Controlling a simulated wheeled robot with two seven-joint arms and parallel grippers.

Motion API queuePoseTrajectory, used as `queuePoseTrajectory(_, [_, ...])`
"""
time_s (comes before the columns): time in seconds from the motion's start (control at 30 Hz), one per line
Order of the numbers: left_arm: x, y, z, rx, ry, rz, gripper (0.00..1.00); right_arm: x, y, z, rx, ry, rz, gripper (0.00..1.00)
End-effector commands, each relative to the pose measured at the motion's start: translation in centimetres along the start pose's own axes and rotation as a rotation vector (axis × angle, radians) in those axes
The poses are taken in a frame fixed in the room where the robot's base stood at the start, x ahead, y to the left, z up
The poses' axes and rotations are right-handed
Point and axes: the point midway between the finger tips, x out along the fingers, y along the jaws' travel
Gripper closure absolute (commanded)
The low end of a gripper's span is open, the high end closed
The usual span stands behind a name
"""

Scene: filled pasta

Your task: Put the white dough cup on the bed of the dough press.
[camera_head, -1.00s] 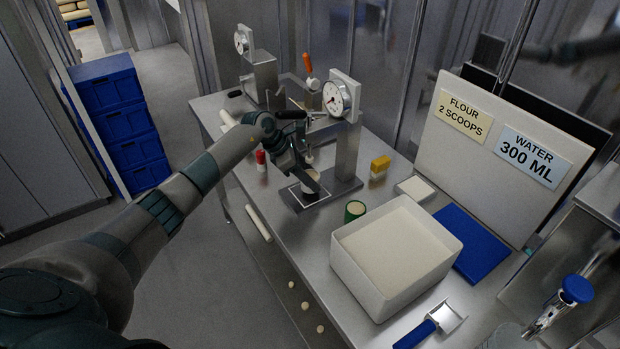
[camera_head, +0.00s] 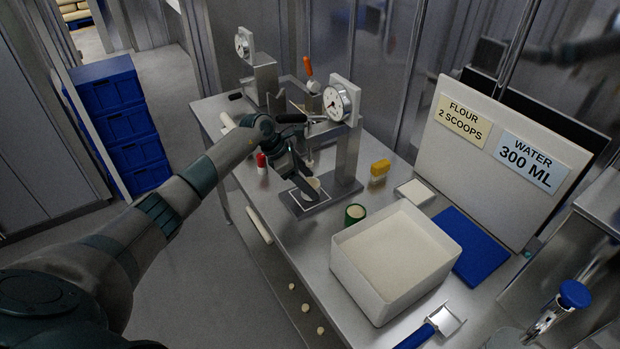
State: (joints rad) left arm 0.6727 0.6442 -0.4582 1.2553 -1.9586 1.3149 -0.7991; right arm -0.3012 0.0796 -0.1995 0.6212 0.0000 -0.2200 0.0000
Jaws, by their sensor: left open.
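The dough press (camera_head: 347,150) stands on the steel table, with a round dial at its top and a flat grey bed (camera_head: 345,190) at its foot. A white outlined square marks the near part of the bed. The white dough cup (camera_head: 313,184) is at this square and looks to rest on the bed, though its base is partly hidden. My left gripper (camera_head: 304,182) reaches in from the left, low over the bed. Its jaws are open at the cup, and a dark finger covers part of it. My right gripper is out of view.
A second dial device (camera_head: 262,78) stands behind. A green cup (camera_head: 355,213), a yellow block (camera_head: 379,171) and a large white flour bin (camera_head: 393,260) are right of the bed. A red-capped shaker (camera_head: 261,163) is to the left. The table's left edge is close.

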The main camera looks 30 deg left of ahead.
Motion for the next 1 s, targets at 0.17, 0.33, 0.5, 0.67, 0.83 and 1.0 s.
queuePoseTrajectory(0.17, [-2.5, 0.3, -1.7, 0.0, -0.002, 0.01, 0.36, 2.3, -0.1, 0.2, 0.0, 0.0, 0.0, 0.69])
queuePoseTrajectory(0.33, [-4.4, 0.4, -4.2, -0.002, -0.006, 0.012, 0.36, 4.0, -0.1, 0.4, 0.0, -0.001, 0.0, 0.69])
queuePoseTrajectory(0.5, [-6.2, 0.4, -6.7, -0.001, -0.008, 0.013, 0.36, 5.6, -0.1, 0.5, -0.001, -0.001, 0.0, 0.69])
queuePoseTrajectory(0.67, [-7.6, 0.3, -8.6, -0.001, -0.009, 0.012, 0.36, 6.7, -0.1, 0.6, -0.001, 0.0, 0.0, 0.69])
queuePoseTrajectory(0.83, [-8.6, 0.3, -9.6, -0.002, -0.011, 0.012, 0.36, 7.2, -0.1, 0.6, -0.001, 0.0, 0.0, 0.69])
queuePoseTrajectory(1.0, [-8.9, 0.3, -9.8, -0.002, -0.013, 0.011, 0.36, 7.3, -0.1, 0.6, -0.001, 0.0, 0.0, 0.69])
